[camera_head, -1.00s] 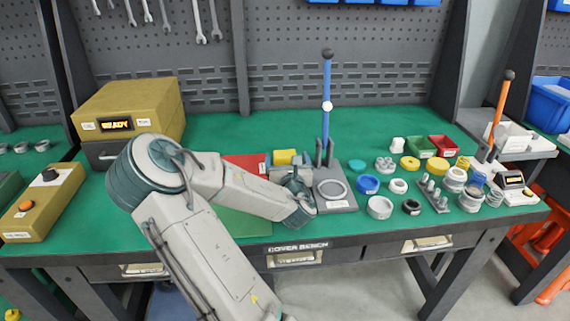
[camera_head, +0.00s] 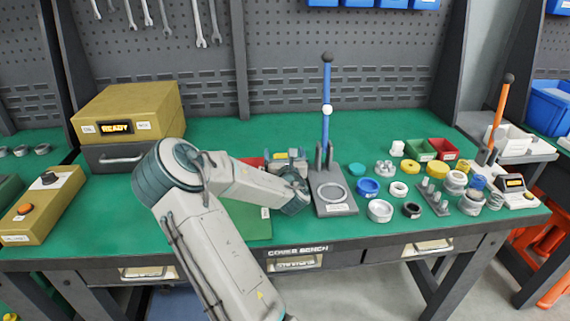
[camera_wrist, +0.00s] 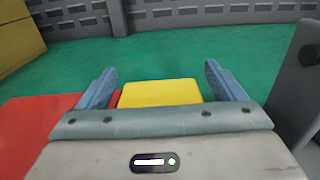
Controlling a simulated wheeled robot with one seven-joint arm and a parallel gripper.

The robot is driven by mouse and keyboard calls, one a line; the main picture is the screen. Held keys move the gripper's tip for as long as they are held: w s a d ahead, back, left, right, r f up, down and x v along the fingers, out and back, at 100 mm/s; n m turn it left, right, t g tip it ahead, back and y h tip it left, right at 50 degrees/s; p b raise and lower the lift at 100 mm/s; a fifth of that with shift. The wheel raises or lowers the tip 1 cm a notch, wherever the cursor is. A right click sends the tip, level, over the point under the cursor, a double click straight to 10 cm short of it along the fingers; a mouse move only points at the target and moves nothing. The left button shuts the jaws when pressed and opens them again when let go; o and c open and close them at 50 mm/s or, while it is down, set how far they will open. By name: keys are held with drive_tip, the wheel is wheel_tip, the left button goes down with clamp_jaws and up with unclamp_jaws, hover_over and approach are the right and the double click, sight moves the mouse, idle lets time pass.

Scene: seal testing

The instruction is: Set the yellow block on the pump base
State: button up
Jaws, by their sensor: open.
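The yellow block (camera_wrist: 160,92) lies between the two fingers of my gripper (camera_wrist: 163,84) in the wrist view. The jaws are open, with a gap showing on each side of the block. In the head view my gripper (camera_head: 287,160) covers most of the block, so only a bit of yellow shows. Just right of my gripper stands a grey base plate (camera_head: 345,209) with an upright blue lever and a pale ring, which looks like the pump base. Its ring area is clear of the block.
A red and green mat (camera_head: 250,228) lies under my arm. Right of the base are several rings and caps, plus green and red bins (camera_head: 443,148). A yellow case (camera_head: 130,110) stands at the back left. The green bench behind my gripper is clear.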

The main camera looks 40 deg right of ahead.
drive_tip(key=c, duration=1.3)
